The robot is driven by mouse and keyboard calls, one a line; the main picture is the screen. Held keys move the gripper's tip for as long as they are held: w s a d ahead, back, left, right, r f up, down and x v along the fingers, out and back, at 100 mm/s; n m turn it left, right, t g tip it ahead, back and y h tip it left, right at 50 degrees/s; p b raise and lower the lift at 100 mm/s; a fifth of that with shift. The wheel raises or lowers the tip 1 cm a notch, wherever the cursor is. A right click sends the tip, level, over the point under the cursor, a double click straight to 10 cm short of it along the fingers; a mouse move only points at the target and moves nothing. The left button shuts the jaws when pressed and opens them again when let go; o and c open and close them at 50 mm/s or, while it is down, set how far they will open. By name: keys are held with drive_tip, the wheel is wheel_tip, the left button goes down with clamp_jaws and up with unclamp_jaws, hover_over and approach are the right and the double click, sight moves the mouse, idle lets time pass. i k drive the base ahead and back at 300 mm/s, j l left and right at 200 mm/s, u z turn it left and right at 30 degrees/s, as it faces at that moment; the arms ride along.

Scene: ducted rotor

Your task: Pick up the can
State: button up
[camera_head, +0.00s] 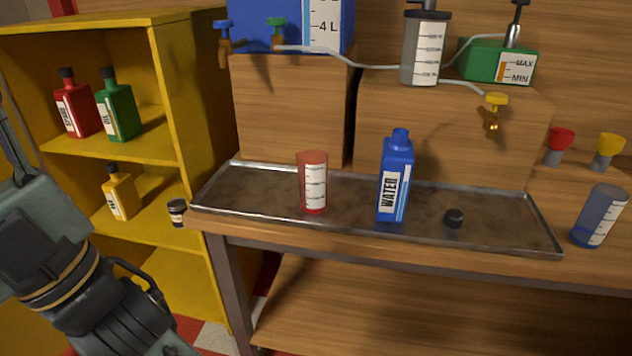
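No thing here is plainly marked as the can. A small dark jar with a pale label (177,212) stands at the right edge of the yellow shelf unit (185,100). My arm shows at the lower left, in front of the shelf unit and apart from the bench.
A red measuring cup (313,183) and a black cap (454,217) are in the tray. A blue measuring cup (600,216) stands right of it. Wooden blocks (290,105) with tanks, tubes and taps rise behind. Red (73,105), green (116,106) and yellow bottles (120,194) stand on the shelves.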

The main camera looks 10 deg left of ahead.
sight(398, 161)
drive_tip(key=j+z, duration=0.7)
drive_tip(key=k+j+z, duration=0.1)
drive_tip(key=j+z, duration=0.25)
